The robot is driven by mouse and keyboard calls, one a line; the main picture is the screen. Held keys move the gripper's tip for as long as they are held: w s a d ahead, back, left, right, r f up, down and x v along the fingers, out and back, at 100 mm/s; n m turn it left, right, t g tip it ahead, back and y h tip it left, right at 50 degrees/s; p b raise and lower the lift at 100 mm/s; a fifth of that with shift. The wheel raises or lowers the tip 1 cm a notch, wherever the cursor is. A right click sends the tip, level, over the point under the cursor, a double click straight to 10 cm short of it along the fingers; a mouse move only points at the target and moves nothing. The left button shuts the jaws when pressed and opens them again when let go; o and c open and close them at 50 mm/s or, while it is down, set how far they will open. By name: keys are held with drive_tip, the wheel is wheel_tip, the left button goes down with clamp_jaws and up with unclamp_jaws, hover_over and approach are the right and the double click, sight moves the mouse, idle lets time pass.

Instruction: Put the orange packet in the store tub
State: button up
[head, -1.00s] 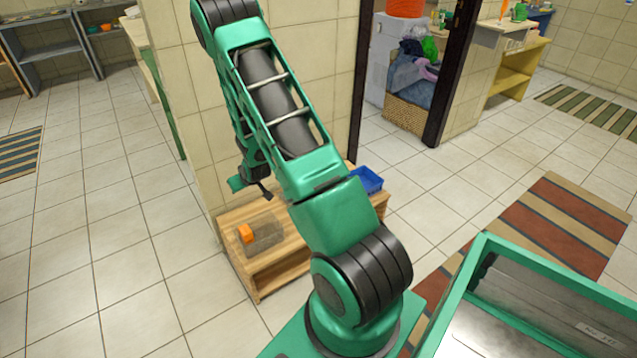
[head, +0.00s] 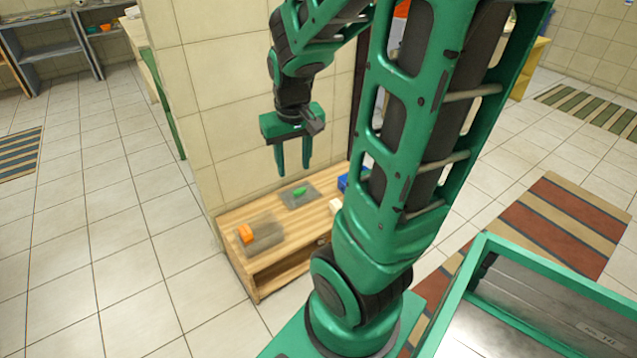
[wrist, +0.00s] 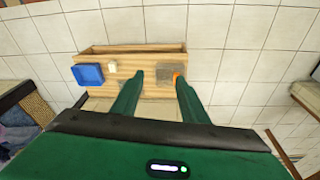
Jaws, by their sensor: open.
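The orange packet (head: 246,233) lies on a grey-brown mat (head: 266,240) at the near left end of a low wooden bench (head: 228,218). In the wrist view a bit of the orange packet (wrist: 175,75) shows by the tip of the right finger, which partly hides it. My gripper (head: 293,170) is open and empty, pointing down above the bench, apart from the packet and further back. A blue tub (head: 344,182) stands at the right end of the bench, mostly hidden by my arm in the head view. The whole blue tub (wrist: 88,74) shows in the wrist view.
A small green thing (head: 300,191) lies on a grey mat mid-bench. A cream block (head: 336,206) sits near the blue tub. A tiled wall (head: 250,100) rises behind the bench. A green-rimmed metal bin (head: 480,262) is at lower right. The floor left of the bench is clear.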

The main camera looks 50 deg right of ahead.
drive_tip(key=s+a+r, duration=0.2)
drive_tip(key=s, duration=0.4)
drive_tip(key=s+a+r+m+g+y, duration=0.1)
drive_tip(key=s+a+r, duration=0.1)
drive_tip(key=s, duration=0.5)
drive_tip(key=shift+a+g, duration=0.3)
drive_tip(key=shift+a, duration=0.35)
